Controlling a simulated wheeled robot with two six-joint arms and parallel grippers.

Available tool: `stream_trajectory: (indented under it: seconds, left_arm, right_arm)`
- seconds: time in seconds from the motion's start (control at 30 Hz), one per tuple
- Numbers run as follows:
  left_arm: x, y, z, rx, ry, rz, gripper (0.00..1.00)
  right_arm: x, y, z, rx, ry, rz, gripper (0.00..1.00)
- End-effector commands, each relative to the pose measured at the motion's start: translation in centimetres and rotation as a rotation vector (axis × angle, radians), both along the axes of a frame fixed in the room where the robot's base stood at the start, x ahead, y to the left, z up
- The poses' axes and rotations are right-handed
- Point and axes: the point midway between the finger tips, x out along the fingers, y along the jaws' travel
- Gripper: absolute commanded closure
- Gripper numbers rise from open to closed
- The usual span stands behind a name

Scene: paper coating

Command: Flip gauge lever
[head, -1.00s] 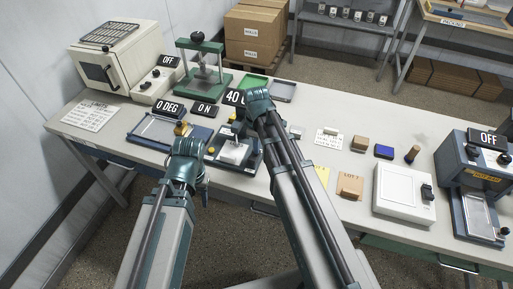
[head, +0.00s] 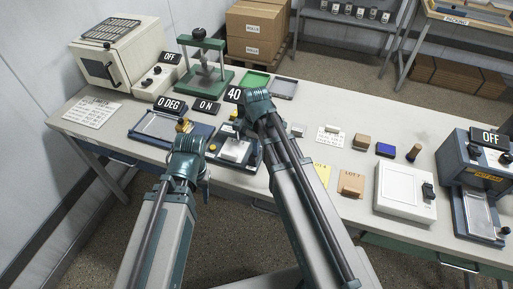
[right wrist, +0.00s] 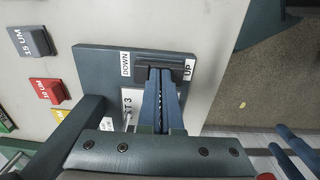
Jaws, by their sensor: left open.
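The gauge (right wrist: 92,62) is a dark blue block with white DOWN and UP labels, in the right wrist view. Its dark lever bar (right wrist: 150,62) lies between the two labels. My right gripper (right wrist: 162,78) has its fingers close together, tips at the bar. I cannot tell whether they grip it. In the head view the gauge (head: 236,151) sits near the table's front edge, partly hidden by my right arm, and my right gripper is mostly hidden there. My left gripper (head: 186,133) is open, left of the gauge, by a blue-framed tray.
The blue-framed tray (head: 153,124) lies left of the gauge. Coloured blocks, one marked 15 UM (right wrist: 37,42), stand beside the gauge. A green press (head: 207,80) and a cream oven (head: 118,52) stand behind. A white box (head: 403,190) is to the right.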

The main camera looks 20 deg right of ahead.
Motion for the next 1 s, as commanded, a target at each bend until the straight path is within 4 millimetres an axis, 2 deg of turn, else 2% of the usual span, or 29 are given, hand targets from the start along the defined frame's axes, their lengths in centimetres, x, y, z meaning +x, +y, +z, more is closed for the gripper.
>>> stream_trajectory:
  seconds: [0.17, 0.37, 0.5, 1.0]
  left_arm:
    - [0.0, 0.0, 0.9, 0.0, 0.0, 0.0, 0.51]
    - [0.0, 0.0, 3.1, 0.0, 0.0, 0.0, 0.51]
    - [0.0, 0.0, 5.2, 0.0, 0.0, 0.0, 0.51]
    - [0.0, 0.0, 12.8, -0.001, 0.0, 0.0, 0.51]
  right_arm:
    - [0.1, 0.1, 0.9, -0.001, -0.001, 0.0, 1.0]
    - [-0.1, 0.7, 3.1, 0.001, 0.001, 0.0, 1.0]
    - [-0.3, 1.2, 5.2, 0.003, 0.002, 0.0, 1.0]
    - [-0.4, 1.2, 12.8, 0.002, 0.001, -0.001, 1.0]
